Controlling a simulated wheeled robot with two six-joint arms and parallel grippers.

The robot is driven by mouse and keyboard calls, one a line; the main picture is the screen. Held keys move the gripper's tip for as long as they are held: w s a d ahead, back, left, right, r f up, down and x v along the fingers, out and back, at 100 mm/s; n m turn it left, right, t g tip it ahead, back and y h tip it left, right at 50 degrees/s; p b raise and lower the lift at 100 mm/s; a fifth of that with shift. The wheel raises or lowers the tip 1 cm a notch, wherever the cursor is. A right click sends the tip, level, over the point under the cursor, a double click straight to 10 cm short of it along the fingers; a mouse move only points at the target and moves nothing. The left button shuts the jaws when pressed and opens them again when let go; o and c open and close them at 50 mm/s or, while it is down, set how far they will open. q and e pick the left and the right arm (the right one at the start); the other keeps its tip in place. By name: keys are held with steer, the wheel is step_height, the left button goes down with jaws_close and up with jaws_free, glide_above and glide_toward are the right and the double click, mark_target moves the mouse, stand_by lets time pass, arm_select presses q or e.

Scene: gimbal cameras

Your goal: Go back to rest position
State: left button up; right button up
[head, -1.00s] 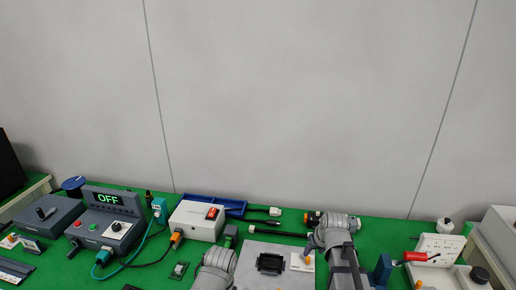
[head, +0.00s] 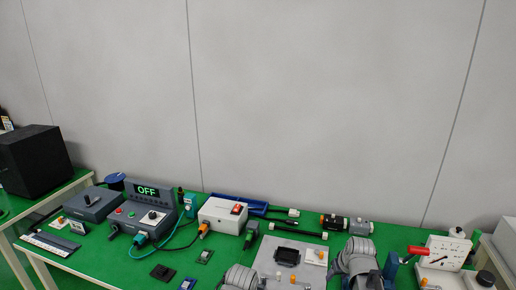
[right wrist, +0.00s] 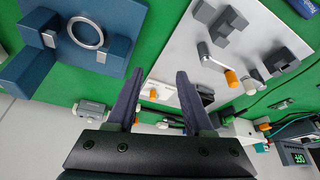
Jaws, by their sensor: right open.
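My right gripper (right wrist: 157,88) shows in the right wrist view with its two dark fingers apart and nothing between them. It is over the bench, with a grey plate (right wrist: 185,48) and a blue fixture with a ring (right wrist: 75,35) beyond its fingers. In the head view a grey joint of my arm (head: 355,262) shows at the bottom edge, right of the same grey plate (head: 262,262); the fingers are not clear there. Another grey arm part of mine (head: 240,278) shows further left at the bottom. No left gripper fingers are visible.
The green bench (head: 110,258) holds a control box with an OFF display (head: 147,190), a white box with a red switch (head: 222,215), a black and orange cylinder (head: 335,222) and a white panel with a red lever (head: 447,252). A black box (head: 35,160) stands left. A wall is behind.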

steer(key=s+a+f+n+g+h, duration=0.1)
steer(key=s+a+n+g, duration=0.2)
steer(key=s+a, duration=1.5)
steer(key=shift+a+f+g+h, duration=0.25)
steer(key=shift+a+g+h, duration=0.05)
steer(key=shift+a+g, duration=0.65)
